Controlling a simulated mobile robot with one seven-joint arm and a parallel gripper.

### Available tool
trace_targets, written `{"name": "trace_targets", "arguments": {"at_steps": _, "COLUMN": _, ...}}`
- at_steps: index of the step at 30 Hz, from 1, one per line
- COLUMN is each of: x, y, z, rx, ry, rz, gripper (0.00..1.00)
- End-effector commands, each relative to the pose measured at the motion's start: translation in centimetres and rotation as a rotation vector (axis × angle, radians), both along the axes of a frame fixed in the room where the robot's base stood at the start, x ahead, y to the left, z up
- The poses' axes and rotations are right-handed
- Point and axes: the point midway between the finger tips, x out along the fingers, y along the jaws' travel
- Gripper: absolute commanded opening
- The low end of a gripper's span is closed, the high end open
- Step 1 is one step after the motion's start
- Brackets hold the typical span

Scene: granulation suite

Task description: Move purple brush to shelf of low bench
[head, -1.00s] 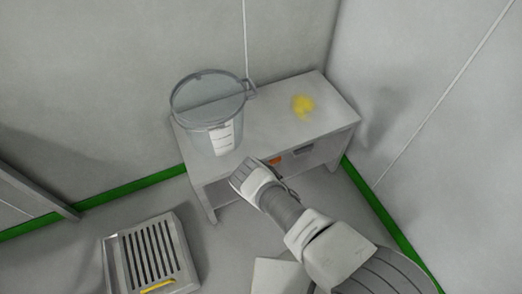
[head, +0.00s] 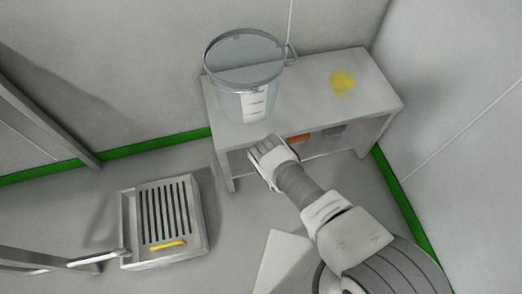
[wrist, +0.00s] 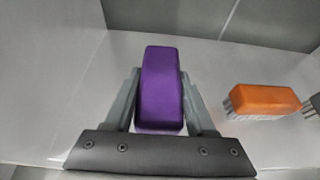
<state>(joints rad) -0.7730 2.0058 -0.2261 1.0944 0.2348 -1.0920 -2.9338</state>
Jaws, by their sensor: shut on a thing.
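The purple brush (wrist: 161,88) is between the two fingers of my gripper (wrist: 161,105) in the wrist view, and the gripper is shut on it. Its bristles are hidden there. In the head view the low bench (head: 375,82) stands against the wall, with an open shelf space under its top. My gripper (head: 262,165) is at the front of that space, near the left leg. The arm hides the brush in the head view. In the wrist view the grey shelf surface (wrist: 75,75) lies around the brush; whether the brush touches it I cannot tell.
An orange brush (wrist: 265,99) lies right of the purple one; it also shows under the bench top (head: 299,138). A dark thing is beyond it. A clear bucket (head: 243,85) and a yellow stain (head: 343,82) are on top. A slatted tray (head: 200,225) with a yellow bar is on the floor.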

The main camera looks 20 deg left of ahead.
Motion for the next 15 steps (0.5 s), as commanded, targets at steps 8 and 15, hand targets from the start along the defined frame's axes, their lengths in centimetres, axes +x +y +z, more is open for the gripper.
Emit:
{"name": "trace_targets", "arguments": {"at_steps": 8, "x": 0.0, "y": 0.2, "z": -2.9, "rx": 0.001, "ry": -0.001, "rz": -0.001, "gripper": 0.00}}
{"name": "trace_targets", "arguments": {"at_steps": 15, "x": 0.0, "y": 0.3, "z": -4.0, "rx": 0.001, "ry": -0.002, "rz": 0.000, "gripper": 0.00}}
